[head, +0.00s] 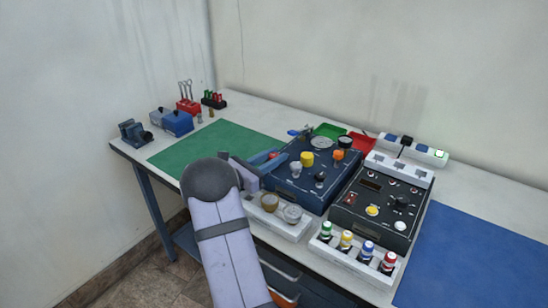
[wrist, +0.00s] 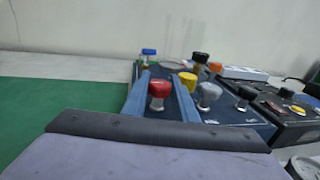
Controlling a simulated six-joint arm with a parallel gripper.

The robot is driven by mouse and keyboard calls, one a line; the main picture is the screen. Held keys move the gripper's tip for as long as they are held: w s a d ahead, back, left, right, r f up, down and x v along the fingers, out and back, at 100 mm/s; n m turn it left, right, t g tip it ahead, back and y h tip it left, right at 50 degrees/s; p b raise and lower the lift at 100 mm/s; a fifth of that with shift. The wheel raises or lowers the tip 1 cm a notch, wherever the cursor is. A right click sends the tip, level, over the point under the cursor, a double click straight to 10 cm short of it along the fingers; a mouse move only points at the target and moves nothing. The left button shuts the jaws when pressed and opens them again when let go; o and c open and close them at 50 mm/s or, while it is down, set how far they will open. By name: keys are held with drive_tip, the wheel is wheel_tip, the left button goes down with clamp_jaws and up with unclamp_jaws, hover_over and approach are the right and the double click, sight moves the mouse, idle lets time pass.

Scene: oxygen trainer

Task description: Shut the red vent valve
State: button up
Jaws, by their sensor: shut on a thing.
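The red vent valve (wrist: 159,87) is a round red knob on a pale metal stem, at the left side of the blue panel box (head: 308,190). My gripper (wrist: 159,78) has its two blue fingers on either side of the knob, shut on it, in the wrist view. In the head view my gripper (head: 269,160) reaches the left edge of the box, and only a bit of the red knob (head: 274,155) shows between the fingers. I cannot tell from these frames how far the valve is turned.
Yellow (head: 307,158), grey (head: 295,168), orange (head: 338,155) and black (head: 345,141) knobs stand close by on the box. A black control unit (head: 383,205) stands to the right. White gauge tray (head: 283,221) lies in front. The green mat (head: 215,145) on the left is clear.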

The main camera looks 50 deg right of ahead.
drive_tip(key=shift+g, duration=0.3)
drive_tip(key=shift+f+m+g+y+b, duration=0.1)
drive_tip(key=shift+m+g+y+b, duration=0.2)
drive_tip(key=shift+m+g+y, duration=0.75)
drive_tip(key=shift+m+g+y+b, duration=0.35)
drive_tip(key=shift+m+g, duration=1)
drive_tip(key=shift+g, duration=0.7)
drive_tip(key=shift+m+g+y, duration=0.4)
drive_tip(key=shift+g, duration=0.1)
drive_tip(key=o, duration=1)
drive_tip(key=shift+o, duration=0.2)
drive_tip(key=shift+b+v, duration=0.7)
drive_tip(key=shift+v, duration=2.95)
